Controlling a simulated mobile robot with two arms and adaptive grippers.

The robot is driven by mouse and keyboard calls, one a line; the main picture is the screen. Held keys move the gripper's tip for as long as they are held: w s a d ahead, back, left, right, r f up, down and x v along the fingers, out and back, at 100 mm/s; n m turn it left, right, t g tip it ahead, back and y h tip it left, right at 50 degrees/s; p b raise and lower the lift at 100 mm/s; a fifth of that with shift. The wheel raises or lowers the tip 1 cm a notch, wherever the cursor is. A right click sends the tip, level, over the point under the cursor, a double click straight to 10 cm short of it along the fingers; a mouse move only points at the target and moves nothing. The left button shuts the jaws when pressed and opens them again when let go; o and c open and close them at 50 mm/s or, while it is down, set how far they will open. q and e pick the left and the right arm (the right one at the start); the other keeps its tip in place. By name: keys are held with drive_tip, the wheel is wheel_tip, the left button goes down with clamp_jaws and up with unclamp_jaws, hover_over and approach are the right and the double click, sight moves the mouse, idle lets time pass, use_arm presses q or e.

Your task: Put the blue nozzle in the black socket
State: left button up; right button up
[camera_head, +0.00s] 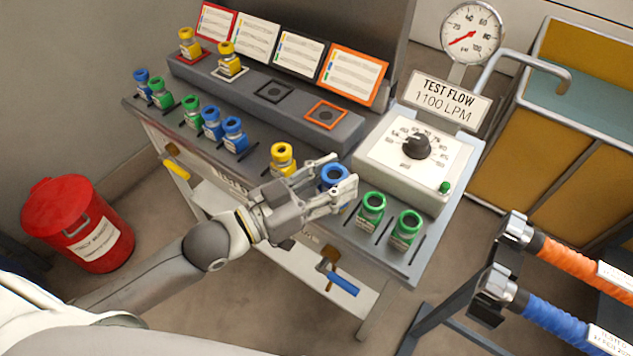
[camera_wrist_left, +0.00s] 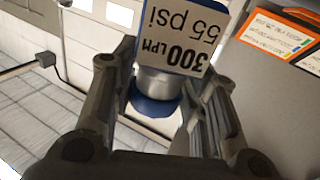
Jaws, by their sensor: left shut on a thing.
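My left gripper (camera_head: 344,178) is shut on a blue nozzle (camera_head: 334,175) at the front right of the bench. In the left wrist view the nozzle (camera_wrist_left: 155,108), with a "300 LPM 55 psi" label, sits between the fingers (camera_wrist_left: 172,95). I cannot tell whether its base is clear of the bench. The black socket (camera_head: 274,91) is an empty dark-framed square on the raised grey ledge, up and left of the gripper. My right gripper is not in view.
The orange socket (camera_head: 326,115) is empty; yellow nozzles stand on the red (camera_head: 190,43) and white (camera_head: 230,59) sockets. Several blue, green and yellow nozzles line the front row, with green ones (camera_head: 371,209) close right of the gripper. A control box (camera_head: 420,160) stands right.

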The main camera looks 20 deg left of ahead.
use_arm(q)
drive_tip(key=w+d+r+m+g+h, duration=0.1)
drive_tip(key=w+d+m+g+h, duration=0.1)
drive_tip(key=d+m+g+h, duration=0.2)
drive_tip(key=shift+w+d+r+g, duration=0.3)
drive_tip(key=shift+d+r+g, duration=0.1)
drive_tip(key=shift+d+g, duration=0.3)
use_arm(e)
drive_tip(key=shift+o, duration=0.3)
